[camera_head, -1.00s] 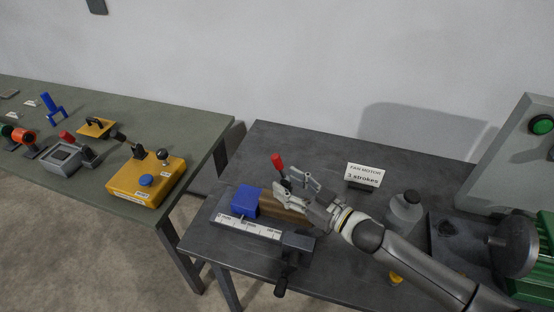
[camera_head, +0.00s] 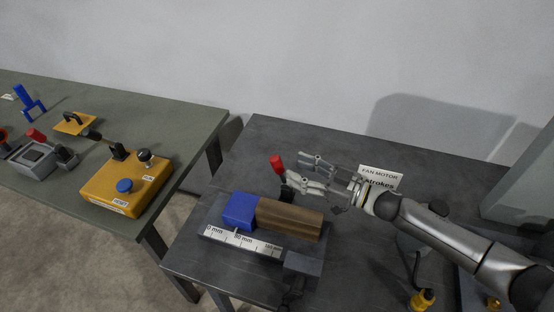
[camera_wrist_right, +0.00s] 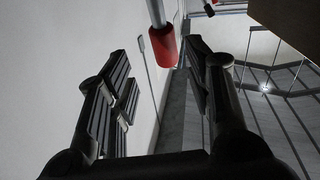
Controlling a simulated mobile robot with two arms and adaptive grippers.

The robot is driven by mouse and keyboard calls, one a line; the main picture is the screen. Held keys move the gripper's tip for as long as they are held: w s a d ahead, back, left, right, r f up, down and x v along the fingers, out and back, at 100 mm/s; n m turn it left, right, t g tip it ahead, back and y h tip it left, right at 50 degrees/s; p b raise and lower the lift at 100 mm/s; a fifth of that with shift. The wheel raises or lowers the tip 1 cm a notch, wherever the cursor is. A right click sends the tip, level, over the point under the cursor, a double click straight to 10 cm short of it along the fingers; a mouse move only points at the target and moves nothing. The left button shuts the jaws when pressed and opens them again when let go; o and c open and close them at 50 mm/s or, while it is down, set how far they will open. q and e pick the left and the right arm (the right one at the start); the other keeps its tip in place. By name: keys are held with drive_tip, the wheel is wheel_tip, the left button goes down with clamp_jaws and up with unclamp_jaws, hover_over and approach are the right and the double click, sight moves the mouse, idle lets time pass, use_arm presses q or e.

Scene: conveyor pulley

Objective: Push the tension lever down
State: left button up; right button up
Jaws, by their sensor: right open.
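A lever with a red grip (camera_head: 277,165) stands on the dark table behind a blue block (camera_head: 239,210) and a wooden block (camera_head: 290,219). Its lower part is partly hidden by the blocks and my gripper. My right gripper (camera_head: 296,168) is open and level, just right of the red grip, with its fingertips pointing left. In the right wrist view the red grip (camera_wrist_right: 164,46) shows between and ahead of the two spread fingers (camera_wrist_right: 162,78). A gap seems to remain between fingers and grip; contact cannot be made out. My left gripper is out of view.
A millimetre scale (camera_head: 240,243) lies along the blocks' front. A "FAN MOTOR" sign (camera_head: 380,175) stands behind my right wrist. The green-grey table (camera_head: 190,117) at left holds a yellow control box (camera_head: 112,190). The dark table's back left is clear.

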sight(282, 165)
drive_tip(key=x, duration=0.2)
drive_tip(key=b+x, duration=0.1)
drive_tip(key=x, duration=0.1)
drive_tip(key=b+x, duration=0.1)
drive_tip(key=x, duration=0.1)
drive_tip(key=shift+s+a, duration=0.2)
drive_tip(key=shift+s, duration=0.1)
drive_tip(key=shift+w+a, duration=0.2)
drive_tip(key=shift+a, duration=0.05)
drive_tip(key=shift+a+r, duration=0.1)
drive_tip(key=shift+r, duration=0.05)
drive_tip(key=shift+c, duration=0.4)
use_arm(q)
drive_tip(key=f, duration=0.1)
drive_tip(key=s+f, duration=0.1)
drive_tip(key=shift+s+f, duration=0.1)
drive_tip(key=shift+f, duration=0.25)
use_arm(e)
clamp_jaws()
